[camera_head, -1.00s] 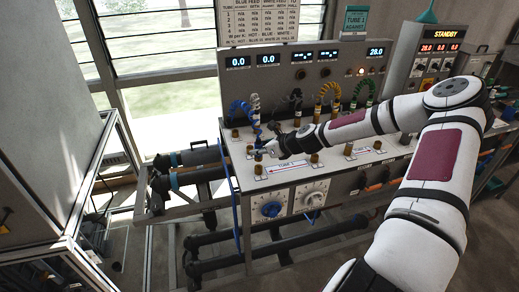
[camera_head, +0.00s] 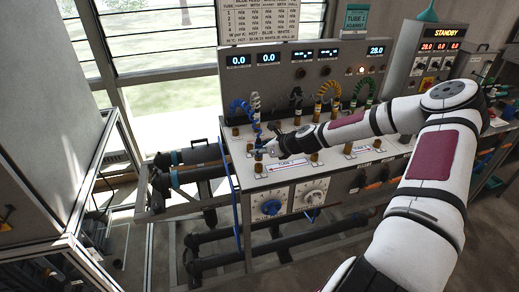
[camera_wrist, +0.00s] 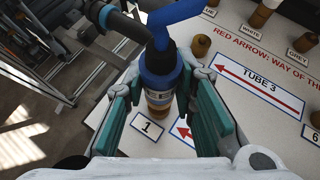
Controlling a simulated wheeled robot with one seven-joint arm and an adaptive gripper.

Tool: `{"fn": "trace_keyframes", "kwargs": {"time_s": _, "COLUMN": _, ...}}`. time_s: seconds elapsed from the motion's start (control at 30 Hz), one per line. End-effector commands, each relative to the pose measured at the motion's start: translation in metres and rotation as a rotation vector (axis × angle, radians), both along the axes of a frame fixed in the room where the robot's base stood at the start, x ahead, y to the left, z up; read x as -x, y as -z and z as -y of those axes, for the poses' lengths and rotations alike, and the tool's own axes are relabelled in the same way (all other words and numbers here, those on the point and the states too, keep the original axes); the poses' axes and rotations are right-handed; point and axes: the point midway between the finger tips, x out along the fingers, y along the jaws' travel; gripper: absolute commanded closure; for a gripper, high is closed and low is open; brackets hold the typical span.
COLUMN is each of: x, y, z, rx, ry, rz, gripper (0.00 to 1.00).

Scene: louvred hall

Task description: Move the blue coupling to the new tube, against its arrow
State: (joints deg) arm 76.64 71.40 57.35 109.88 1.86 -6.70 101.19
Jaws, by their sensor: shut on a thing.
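The blue coupling (camera_wrist: 160,68) hangs on its blue hose (camera_wrist: 178,12) and is held upright between the teal pads of my gripper (camera_wrist: 158,98). In the head view my gripper (camera_head: 264,150) is at the left front of the bench top. A brass stub (camera_wrist: 158,105) shows directly below the coupling, beside the label "1" (camera_wrist: 147,126). I cannot tell whether the coupling is seated on it. A "TUBE 3" label (camera_wrist: 258,85) with a red arrow pointing left lies to the right. The blue hose (camera_head: 240,105) arches from the back panel.
Bare brass stubs (camera_wrist: 201,45) stand on the bench top (camera_head: 240,165). Black, yellow (camera_head: 328,92) and green (camera_head: 363,90) hoses rise behind my arm. Dials (camera_head: 271,207) are on the front face.

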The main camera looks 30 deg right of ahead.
Motion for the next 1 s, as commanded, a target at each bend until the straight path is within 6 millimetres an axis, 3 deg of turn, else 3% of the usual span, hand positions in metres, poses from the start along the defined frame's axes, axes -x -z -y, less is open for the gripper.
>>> {"fn": "trace_keyframes", "kwargs": {"time_s": 1.0, "x": 0.000, "y": 0.026, "z": 0.000, "rx": 0.001, "ry": 0.001, "rz": 0.000, "gripper": 1.00}}
